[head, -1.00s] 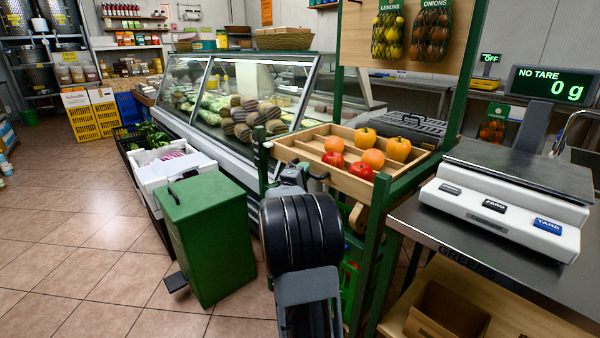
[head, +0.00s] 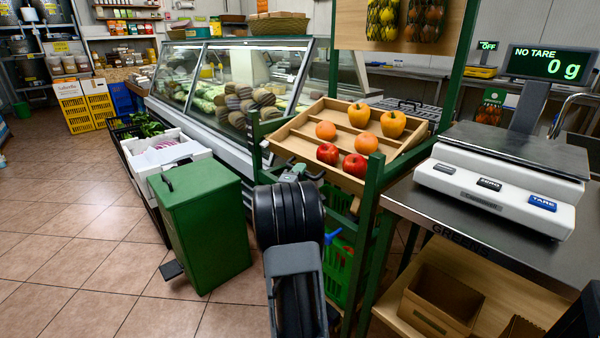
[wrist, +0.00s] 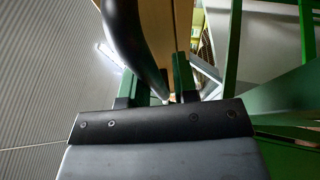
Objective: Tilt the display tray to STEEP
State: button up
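The wooden display tray (head: 292,143) sits in a green stand in the head view. It slopes down toward the front, and its inside shows well. My gripper (head: 295,170) is at the tray's front edge, partly hidden behind my arm. In the wrist view, a dark curved handle (wrist: 136,45) runs down between my gripper's fingers (wrist: 158,85), with the tray's wood (wrist: 160,25) beyond. The fingers appear closed around the handle; the contact itself is hard to see.
A steel counter with a scale (head: 500,175) reading 0 g stands close on the right. A green bin (head: 205,230) and a white crate (head: 165,155) stand left of my arm. A glass deli case (head: 225,80) is behind. Open tiled floor lies at the left.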

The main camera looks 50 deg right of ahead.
jog(key=o, duration=0.3)
jog(key=shift+a, duration=0.3)
jog(key=p+v, duration=0.3)
jog(key=v, duration=1)
jog(key=shift+f, duration=0.15)
jog(key=shift+a, duration=0.1)
